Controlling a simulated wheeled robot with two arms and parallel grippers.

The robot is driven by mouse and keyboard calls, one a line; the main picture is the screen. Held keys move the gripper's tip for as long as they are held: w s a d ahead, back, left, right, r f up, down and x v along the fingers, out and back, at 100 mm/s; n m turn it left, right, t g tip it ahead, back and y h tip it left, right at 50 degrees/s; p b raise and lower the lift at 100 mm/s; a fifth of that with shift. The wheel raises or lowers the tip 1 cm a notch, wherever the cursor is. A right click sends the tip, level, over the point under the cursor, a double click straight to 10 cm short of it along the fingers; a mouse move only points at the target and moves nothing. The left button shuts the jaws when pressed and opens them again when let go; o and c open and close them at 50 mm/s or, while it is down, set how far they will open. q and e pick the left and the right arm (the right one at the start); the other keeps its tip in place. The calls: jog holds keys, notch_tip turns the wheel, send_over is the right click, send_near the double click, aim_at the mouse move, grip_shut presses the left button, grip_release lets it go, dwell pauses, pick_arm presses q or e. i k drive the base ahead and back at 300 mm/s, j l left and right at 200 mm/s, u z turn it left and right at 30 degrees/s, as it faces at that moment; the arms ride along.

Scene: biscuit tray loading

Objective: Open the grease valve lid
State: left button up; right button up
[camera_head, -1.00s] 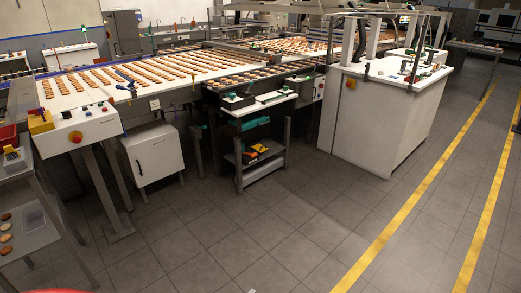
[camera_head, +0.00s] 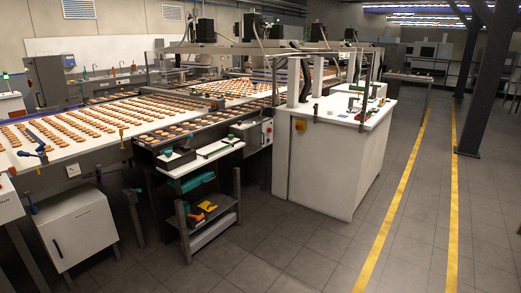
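I cannot make out a grease valve lid in the head view. The biscuit conveyor (camera_head: 70,152) carries rows of biscuits across the left and middle. Neither of my grippers is in view.
A white box cabinet (camera_head: 78,230) stands at lower left. The tiled floor (camera_head: 290,250) is free at lower middle. Yellow lines (camera_head: 401,195) and a dark pillar (camera_head: 478,90) are at right.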

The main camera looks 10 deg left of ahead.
aim_at(207, 204)
jog(key=i+u, duration=0.1)
jog(key=i, duration=0.45)
jog(key=i+u, duration=0.15)
jog(key=i, duration=0.45)
jog(key=i+l+u, duration=0.1)
jog(key=i, duration=0.45)
jog(key=i+l+u, duration=0.15)
jog(key=i, duration=0.4)
jog(key=i+l+u, duration=0.45)
jog(key=i, duration=0.15)
jog(key=i+l+u, duration=0.45)
jog(key=i+l, duration=0.1)
